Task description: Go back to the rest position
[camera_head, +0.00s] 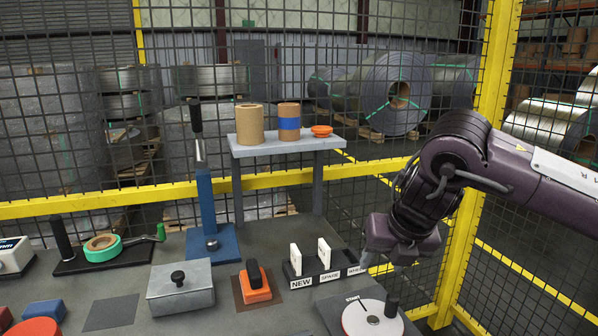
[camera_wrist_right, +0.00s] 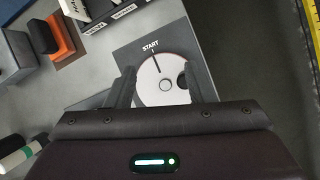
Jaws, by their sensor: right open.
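My right gripper (camera_head: 388,248) is at the right side of the bench in the head view, with its arm coming in from the right. In the right wrist view its two fingers (camera_wrist_right: 163,88) stand apart with nothing held between them. Below and beyond them is a white dial (camera_wrist_right: 155,72) on a dark plate marked START. The dial (camera_head: 365,318) also shows at the bottom of the head view, with a dark upright knob on it. My left gripper is not in view.
A card rack (camera_head: 322,272) marked NEW stands near the right gripper. An orange block with a black handle (camera_head: 256,284), a grey lidded box (camera_head: 181,288) and a tape holder (camera_head: 104,247) stand further left. A yellow-framed mesh fence (camera_head: 130,203) runs behind the bench.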

